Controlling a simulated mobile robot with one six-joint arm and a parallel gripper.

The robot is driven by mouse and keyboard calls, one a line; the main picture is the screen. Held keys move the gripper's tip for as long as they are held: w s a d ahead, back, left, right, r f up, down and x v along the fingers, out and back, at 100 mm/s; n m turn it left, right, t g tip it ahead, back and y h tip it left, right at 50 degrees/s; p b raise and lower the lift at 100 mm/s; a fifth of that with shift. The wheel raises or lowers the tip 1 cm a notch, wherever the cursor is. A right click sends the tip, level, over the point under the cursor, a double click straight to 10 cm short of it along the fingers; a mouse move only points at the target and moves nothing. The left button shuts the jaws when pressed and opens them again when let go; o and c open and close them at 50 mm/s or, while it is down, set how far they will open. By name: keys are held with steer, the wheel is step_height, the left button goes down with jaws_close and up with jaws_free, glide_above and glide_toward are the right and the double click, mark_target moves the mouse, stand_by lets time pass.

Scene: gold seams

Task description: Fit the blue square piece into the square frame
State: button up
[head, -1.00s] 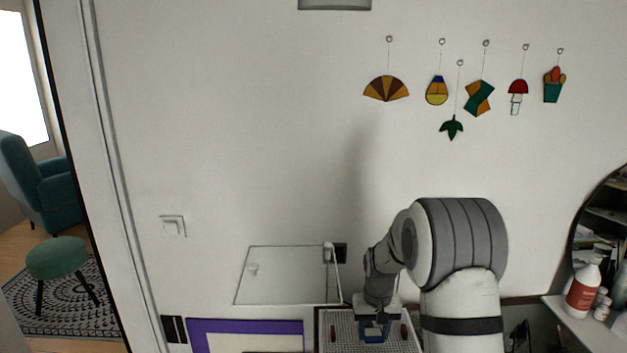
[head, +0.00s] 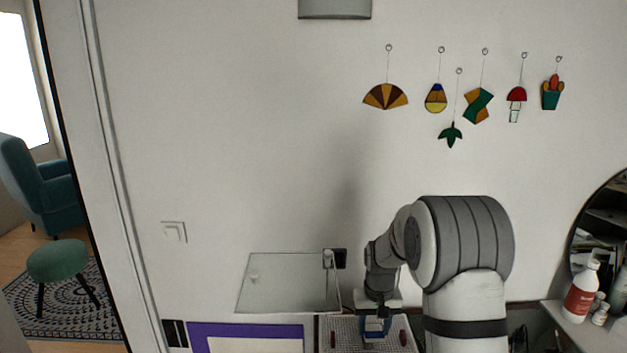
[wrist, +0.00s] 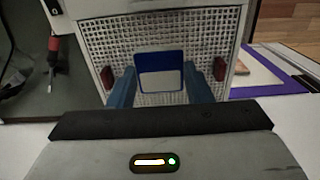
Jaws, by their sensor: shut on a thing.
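In the head view my gripper (head: 376,326) is low, over the same board (head: 340,335), and the piece is too small to make out. A purple-bordered square (head: 198,338) lies left of the board; I cannot tell whether it is the square frame.
Red parts (wrist: 219,68) stand at both sides of the board. A glass panel (head: 285,283) is against the wall behind. A red-labelled bottle (head: 581,295) stands on a shelf at right. Coloured glass ornaments (head: 478,106) hang above my arm.

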steer(key=shift+r+p, duration=0.7)
steer(key=shift+r, duration=0.7)
